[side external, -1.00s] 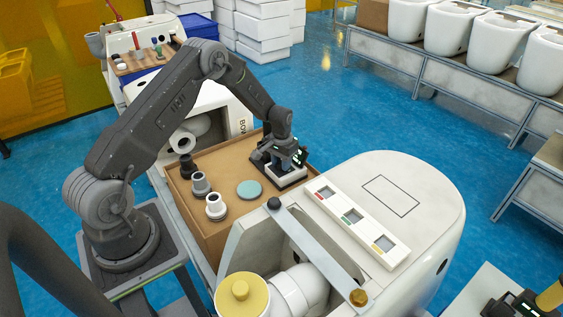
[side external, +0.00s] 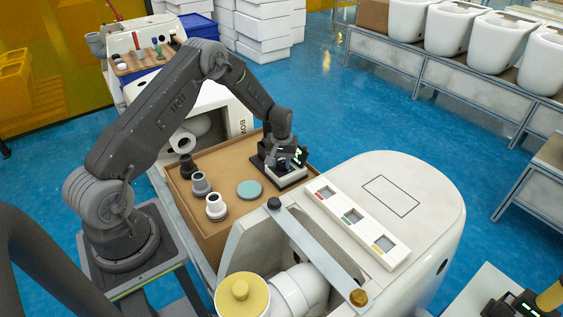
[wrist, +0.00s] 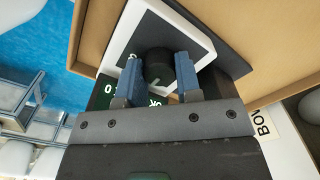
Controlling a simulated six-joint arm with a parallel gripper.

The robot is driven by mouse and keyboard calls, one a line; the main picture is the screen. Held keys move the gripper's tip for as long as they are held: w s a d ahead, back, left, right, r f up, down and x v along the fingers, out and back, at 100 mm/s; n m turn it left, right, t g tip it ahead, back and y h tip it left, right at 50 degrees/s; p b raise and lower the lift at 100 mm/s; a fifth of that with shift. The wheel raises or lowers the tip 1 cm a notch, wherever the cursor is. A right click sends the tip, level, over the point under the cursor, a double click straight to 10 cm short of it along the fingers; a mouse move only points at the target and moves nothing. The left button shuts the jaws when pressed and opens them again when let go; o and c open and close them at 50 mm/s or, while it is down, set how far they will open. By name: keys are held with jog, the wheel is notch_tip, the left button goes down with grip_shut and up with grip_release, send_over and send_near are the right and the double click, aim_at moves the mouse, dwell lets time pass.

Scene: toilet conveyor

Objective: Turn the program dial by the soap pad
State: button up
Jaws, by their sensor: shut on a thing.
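The program dial (wrist: 157,66) is a dark round knob with a pale mark, on a white and dark panel (wrist: 203,38) in the wrist view. My gripper (wrist: 157,76) has its two blue fingers on either side of the dial and is shut on it. In the side view my gripper (side external: 288,157) is low over the dial's panel (side external: 290,178) at the right of the brown tray; the dial itself is hard to make out there. The soap pad (side external: 249,190), a flat teal disc, lies left of the panel, apart from it.
The brown tray (side external: 222,226) also holds a black fitting (side external: 187,168), a grey fitting (side external: 200,184) and a white fitting (side external: 216,207) along its left. A white toilet body (side external: 437,205) with a three-window strip (side external: 354,221) stands close in front.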

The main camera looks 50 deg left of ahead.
jog(key=o, duration=0.9)
jog(key=shift+r, duration=0.1)
notch_tip(320, 180, up, 14)
jog(key=shift+f, duration=0.15)
jog(key=shift+d, duration=0.1)
notch_tip(320, 180, up, 10)
jog(key=m+t, duration=0.1)
jog(key=m, duration=0.1)
send_over(282, 163)
jog(key=s+d, duration=0.3)
jog(key=d, duration=0.2)
jog(key=s+d+r+m+t, duration=0.2)
jog(key=s+d+r, duration=0.4)
jog(key=s+r, duration=0.1)
jog(key=s+d+r+m+t, duration=0.1)
jog(key=s+d, duration=0.2)
jog(key=s, duration=0.3)
jog(key=s+d+r+m, duration=0.1)
jog(key=s+d+m, duration=0.1)
jog(key=s, duration=0.4)
jog(key=s+d+r+m+t, duration=0.1)
jog(key=s+d+m, duration=0.1)
jog(key=s, duration=0.4)
jog(key=shift+s+d+r+t, duration=0.1)
jog(key=shift+d+r+t, duration=0.1)
jog(key=shift+d, duration=0.25)
jog(key=shift+s+d+r+t, duration=0.1)
jog(key=shift+d+r, duration=0.1)
jog(key=shift+d, duration=0.2)
